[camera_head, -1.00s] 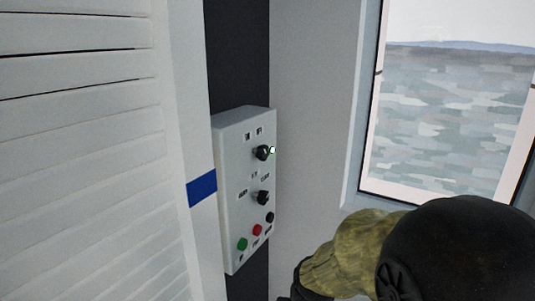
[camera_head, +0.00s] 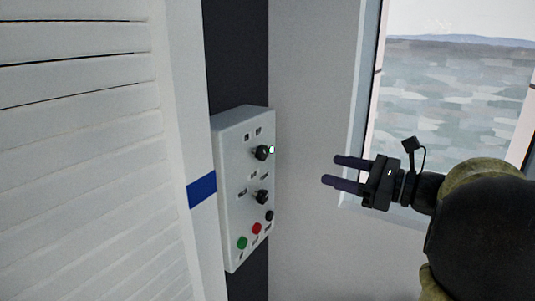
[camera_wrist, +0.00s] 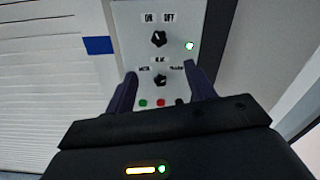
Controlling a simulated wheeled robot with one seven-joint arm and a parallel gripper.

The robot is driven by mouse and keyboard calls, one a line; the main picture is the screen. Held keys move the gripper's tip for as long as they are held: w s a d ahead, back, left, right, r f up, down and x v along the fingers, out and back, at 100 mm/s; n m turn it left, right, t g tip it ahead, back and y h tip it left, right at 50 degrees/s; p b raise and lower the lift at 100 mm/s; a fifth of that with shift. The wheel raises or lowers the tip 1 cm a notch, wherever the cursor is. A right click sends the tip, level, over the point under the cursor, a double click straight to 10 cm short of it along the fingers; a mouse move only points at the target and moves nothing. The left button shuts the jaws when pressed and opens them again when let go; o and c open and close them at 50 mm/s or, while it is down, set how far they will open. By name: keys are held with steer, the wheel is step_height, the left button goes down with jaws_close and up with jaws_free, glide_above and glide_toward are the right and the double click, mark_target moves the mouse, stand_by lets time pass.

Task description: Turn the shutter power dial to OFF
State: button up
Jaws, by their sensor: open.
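The shutter power dial is the upper black knob (camera_head: 262,153) on a grey control box (camera_head: 229,190) on the wall. In the wrist view the knob (camera_wrist: 158,39) sits under two labels, ON at left and OFF at right; its pointer direction is too small to tell. A lit green lamp (camera_wrist: 189,45) is at its right, and also shows in the head view (camera_head: 272,149). My gripper (camera_head: 333,171) is open and empty, to the right of the box and apart from it. In the wrist view its fingers (camera_wrist: 160,85) point at the box, below the upper knob.
A second black knob (camera_head: 262,197) sits below the dial. Green (camera_head: 242,243), red (camera_head: 257,228) and black (camera_head: 269,215) buttons are near the box's bottom. A white slatted shutter (camera_head: 80,170) is at left, a window (camera_head: 450,100) at right. Space between gripper and box is clear.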

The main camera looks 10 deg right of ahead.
mark_target(265, 153)
steer(key=shift+a, duration=0.1)
steer(key=p+x, duration=0.4)
steer(key=x, duration=1.3)
steer(key=shift+w+a+f, duration=0.15)
steer(key=shift+w+a, duration=0.05)
steer(key=shift+c, duration=0.2)
steer(key=shift+p, duration=0.3)
steer(key=c, duration=0.9)
